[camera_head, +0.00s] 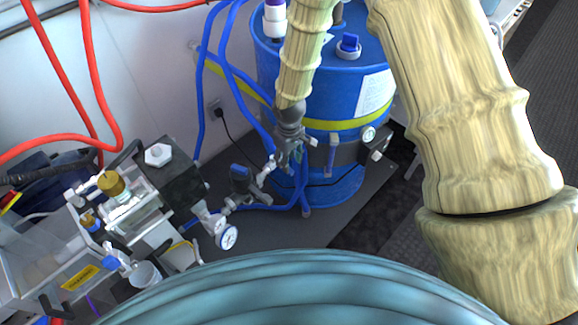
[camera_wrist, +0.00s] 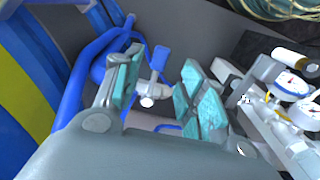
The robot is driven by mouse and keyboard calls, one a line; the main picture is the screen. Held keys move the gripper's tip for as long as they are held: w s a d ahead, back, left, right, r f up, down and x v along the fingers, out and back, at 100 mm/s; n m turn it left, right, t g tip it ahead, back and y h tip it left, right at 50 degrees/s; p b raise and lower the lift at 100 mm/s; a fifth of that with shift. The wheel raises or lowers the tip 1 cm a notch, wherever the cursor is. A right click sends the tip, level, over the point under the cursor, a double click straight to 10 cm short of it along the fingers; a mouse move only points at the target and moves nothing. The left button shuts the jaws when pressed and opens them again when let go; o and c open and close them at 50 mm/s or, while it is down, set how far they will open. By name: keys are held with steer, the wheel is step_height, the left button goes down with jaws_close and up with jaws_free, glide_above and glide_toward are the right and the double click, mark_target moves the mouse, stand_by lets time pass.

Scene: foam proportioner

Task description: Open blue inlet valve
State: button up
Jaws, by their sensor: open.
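The blue inlet valve (camera_head: 241,178) has a flat blue handle on a metal pipe fitting. It sits between the blue drum and the pump unit in the head view. In the wrist view the blue handle (camera_wrist: 160,57) stands up from its metal body, in the gap between the finger pads and seemingly beyond them. My gripper (camera_head: 285,158) is just right of the valve in the head view, in front of the drum. Its fingers (camera_wrist: 165,85) are spread and hold nothing. I cannot tell whether a finger touches the valve.
The blue drum (camera_head: 345,192) with a yellow band stands behind my gripper. Blue hoses (camera_head: 201,110) run beside it. Red hoses (camera_head: 92,70) hang at upper left. Dark floor lies below the valve.

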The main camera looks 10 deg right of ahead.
steer(key=shift+f+p, duration=0.3)
steer(key=shift+f, duration=2.15)
jaws_close()
